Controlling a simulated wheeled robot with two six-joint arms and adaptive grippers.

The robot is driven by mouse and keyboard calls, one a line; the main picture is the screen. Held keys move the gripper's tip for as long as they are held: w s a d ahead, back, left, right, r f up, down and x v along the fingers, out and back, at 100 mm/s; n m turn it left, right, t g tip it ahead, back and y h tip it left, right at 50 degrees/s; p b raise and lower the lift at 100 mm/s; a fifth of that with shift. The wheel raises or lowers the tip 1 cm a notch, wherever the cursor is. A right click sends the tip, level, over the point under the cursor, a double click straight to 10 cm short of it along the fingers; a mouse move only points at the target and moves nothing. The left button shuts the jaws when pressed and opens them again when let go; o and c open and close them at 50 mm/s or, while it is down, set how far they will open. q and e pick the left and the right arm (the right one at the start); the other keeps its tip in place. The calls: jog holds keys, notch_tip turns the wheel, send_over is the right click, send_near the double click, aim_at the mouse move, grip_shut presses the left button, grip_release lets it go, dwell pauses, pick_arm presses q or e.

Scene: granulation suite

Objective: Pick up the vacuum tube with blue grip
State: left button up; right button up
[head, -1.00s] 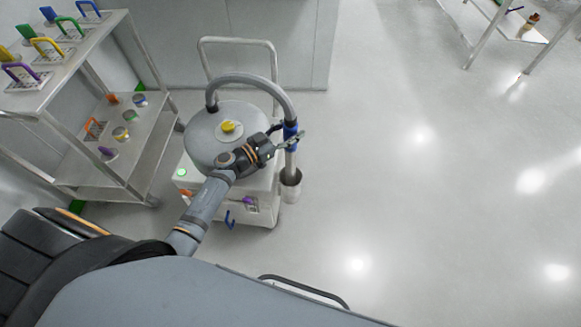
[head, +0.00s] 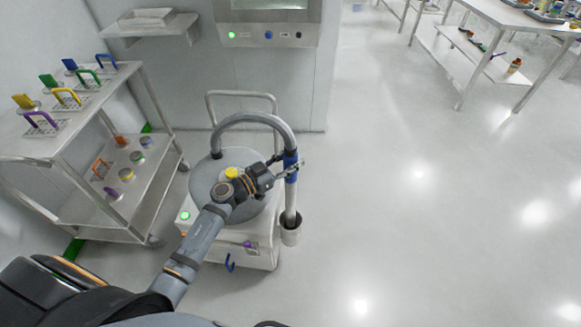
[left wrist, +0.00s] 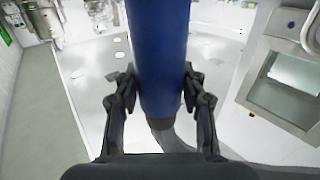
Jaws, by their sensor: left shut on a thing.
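The vacuum tube is a grey metal pipe (head: 290,202) with a blue grip (head: 290,162) near its top. A grey hose (head: 255,119) arches from the grip to the round vacuum drum. My left gripper (head: 291,168) is shut on the blue grip at the right side of the vacuum. In the left wrist view the blue grip (left wrist: 160,60) stands between the two fingers, which press it from both sides. The tube is upright and its lower end is at the grey cup (head: 291,234); whether it is inside is hard to tell. My right gripper is not in view.
The vacuum drum (head: 212,188) sits on a white wheeled base (head: 255,250) with a push handle (head: 240,95) behind. A steel cart (head: 84,220) with coloured tools stands at left. A control panel (head: 268,36) is behind. The floor at right is clear.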

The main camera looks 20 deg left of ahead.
aim_at(290, 147)
pick_arm(q)
notch_tip(290, 147, up, 10)
jog(key=p, duration=0.4)
jog(key=shift+f, duration=0.2)
jog(key=shift+r+p, duration=0.6)
jog(key=shift+p, duration=0.5)
jog(key=shift+f, duration=0.1)
jog(key=shift+s+d, duration=0.1)
